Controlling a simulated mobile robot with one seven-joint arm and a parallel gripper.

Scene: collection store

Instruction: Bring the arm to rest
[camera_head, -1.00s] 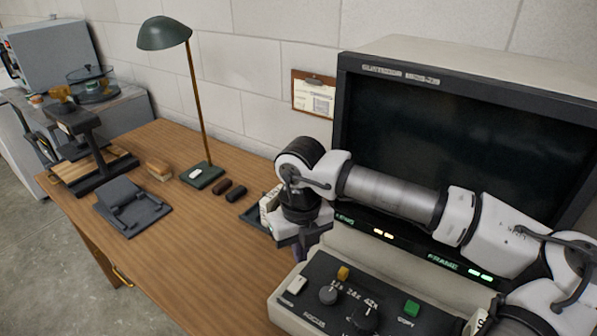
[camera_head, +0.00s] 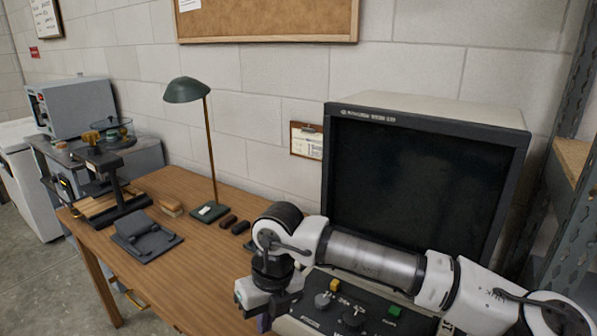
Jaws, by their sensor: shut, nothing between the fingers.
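My arm reaches in from the lower right and lies across the front of the microfilm-style reader (camera_head: 420,165). It is bent down at the wrist, above the right part of the wooden desk (camera_head: 185,270). My gripper (camera_head: 264,322) points down at the bottom of the view, just left of the reader's control panel (camera_head: 325,310). Its fingers are shut and only partly in view. Nothing shows in them. I cannot tell how high the fingertips are above the desk.
A green lamp (camera_head: 187,90) stands at the back of the desk, with small dark rollers (camera_head: 228,221) beside its base. A dark grey device (camera_head: 145,237) and a black stand (camera_head: 105,180) are further left. Metal shelving (camera_head: 575,200) rises at the right. The desk's front middle is clear.

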